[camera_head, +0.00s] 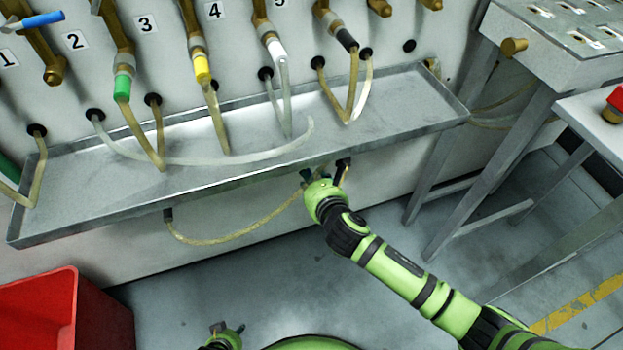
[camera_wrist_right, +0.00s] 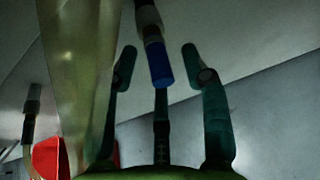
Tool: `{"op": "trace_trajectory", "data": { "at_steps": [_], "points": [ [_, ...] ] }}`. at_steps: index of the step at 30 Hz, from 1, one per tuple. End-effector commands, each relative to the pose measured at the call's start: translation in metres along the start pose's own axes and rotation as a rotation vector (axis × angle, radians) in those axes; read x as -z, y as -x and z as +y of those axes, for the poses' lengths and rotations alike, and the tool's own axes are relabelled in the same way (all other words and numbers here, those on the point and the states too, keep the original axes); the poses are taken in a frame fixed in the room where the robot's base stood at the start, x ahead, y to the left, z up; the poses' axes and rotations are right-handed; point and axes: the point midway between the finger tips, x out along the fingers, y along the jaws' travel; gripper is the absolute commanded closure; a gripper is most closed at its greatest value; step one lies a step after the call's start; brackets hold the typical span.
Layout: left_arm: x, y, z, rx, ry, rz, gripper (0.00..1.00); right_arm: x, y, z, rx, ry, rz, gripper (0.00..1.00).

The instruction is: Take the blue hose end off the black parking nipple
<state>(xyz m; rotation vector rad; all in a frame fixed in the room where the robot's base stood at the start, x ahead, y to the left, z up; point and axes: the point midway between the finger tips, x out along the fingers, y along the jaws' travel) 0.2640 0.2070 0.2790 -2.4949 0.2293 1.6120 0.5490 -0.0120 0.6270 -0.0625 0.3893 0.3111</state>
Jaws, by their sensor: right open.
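My right gripper (camera_head: 322,174) is under the front edge of the metal tray, against the cabinet's lower front. In the right wrist view its two dark fingers (camera_wrist_right: 158,62) are open on either side of the blue hose end (camera_wrist_right: 160,66), with gaps on both sides. Above the blue end are a grey band and a black part (camera_wrist_right: 147,14), which looks like the parking nipple; the exact joint is unclear. In the head view the blue end is hidden by the gripper and tray. My left gripper (camera_head: 222,336) is at the bottom edge, its fingers unclear.
A translucent yellowish hose (camera_wrist_right: 75,80) passes close on the left in the wrist view. Another black nipple (camera_head: 167,215) holds a hose (camera_head: 230,241) below the tray (camera_head: 240,178). A red bin (camera_head: 100,310) stands lower left. Metal table legs (camera_head: 497,155) stand right; the floor between is clear.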

Motion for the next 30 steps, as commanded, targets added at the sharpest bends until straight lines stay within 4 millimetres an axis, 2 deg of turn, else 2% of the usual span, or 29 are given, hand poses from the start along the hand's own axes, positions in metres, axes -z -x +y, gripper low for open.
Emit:
{"op": "trace_trajectory", "data": {
  "at_steps": [1, 4, 5, 14, 30],
  "points": [
    [0.000, 0.000, 0.000, 0.000, 0.000, 0.000, 0.60, 0.000, 0.000, 0.000, 0.000, 0.000, 0.000, 0.53],
    [0.000, 0.000, 0.000, 0.000, 0.000, 0.000, 0.60, 0.000, 0.000, 0.000, 0.000, 0.000, 0.000, 0.93],
    [0.000, 0.000, 0.000, 0.000, 0.000, 0.000, 0.60, 0.000, 0.000, 0.000, 0.000, 0.000, 0.000, 1.00],
    [0.001, 0.002, 0.001, -0.001, 0.000, 0.000, 0.60, 0.000, 0.002, 0.000, 0.001, -0.001, -0.001, 1.00],
    [0.006, 0.014, -0.001, 0.000, 0.000, 0.000, 0.60, 0.008, 0.023, 0.000, 0.000, -0.001, 0.001, 1.00]
  ]
}}
